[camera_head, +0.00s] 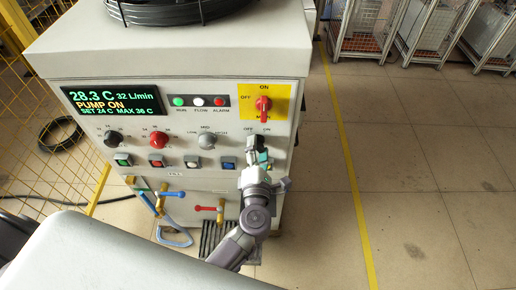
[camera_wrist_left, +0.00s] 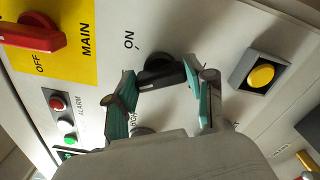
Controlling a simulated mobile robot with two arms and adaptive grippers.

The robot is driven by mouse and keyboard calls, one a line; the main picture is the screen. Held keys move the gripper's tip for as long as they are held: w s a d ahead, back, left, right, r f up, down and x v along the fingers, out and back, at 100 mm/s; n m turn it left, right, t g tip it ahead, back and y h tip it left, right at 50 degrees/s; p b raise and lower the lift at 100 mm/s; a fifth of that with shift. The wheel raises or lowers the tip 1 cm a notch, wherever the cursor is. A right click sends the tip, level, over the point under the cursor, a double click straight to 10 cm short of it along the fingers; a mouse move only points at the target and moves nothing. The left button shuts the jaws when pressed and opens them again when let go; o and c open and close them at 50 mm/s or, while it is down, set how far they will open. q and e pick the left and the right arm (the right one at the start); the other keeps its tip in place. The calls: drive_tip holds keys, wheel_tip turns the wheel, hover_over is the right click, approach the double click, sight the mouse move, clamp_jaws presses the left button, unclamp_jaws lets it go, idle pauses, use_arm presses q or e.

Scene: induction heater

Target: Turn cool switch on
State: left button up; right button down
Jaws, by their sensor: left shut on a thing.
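A black rotary switch (camera_head: 252,142) with OFF and ON marks sits at the lower right of the heater's front panel. It also shows in the left wrist view as a black knob (camera_wrist_left: 162,74) with an ON label above its left side. My left gripper (camera_head: 258,157) is at this knob, its teal-padded fingers (camera_wrist_left: 160,88) shut on the black handle from both sides. The knob's name label is mostly hidden by the gripper, and I cannot tell clearly which mark the handle points to. My right gripper is not in view.
A red main switch (camera_head: 263,104) on a yellow plate is just above. A grey knob (camera_head: 207,139) and a blue button (camera_head: 228,163) are to the left. A yellow button (camera_wrist_left: 262,75) is beside the gripper. A red-handled valve (camera_head: 207,208) is below. Floor to the right is clear.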

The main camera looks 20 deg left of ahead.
use_arm(q)
drive_tip(key=m+p, duration=0.3)
drive_tip(key=shift+r, duration=0.15)
drive_tip(key=shift+m+p, duration=1.05)
drive_tip(key=shift+m, duration=0.15)
drive_tip(key=shift+f+m+p, duration=0.2)
drive_tip(key=shift+m+p, duration=0.55)
drive_tip(key=shift+m, duration=0.35)
drive_tip(key=shift+f, duration=0.1)
drive_tip(key=o, duration=1.2)
drive_tip(key=shift+c, duration=0.2)
drive_tip(key=shift+s+d, duration=0.1)
drive_tip(key=shift+s, duration=0.1)
drive_tip(key=v, duration=1.1)
drive_tip(key=shift+s, duration=0.35)
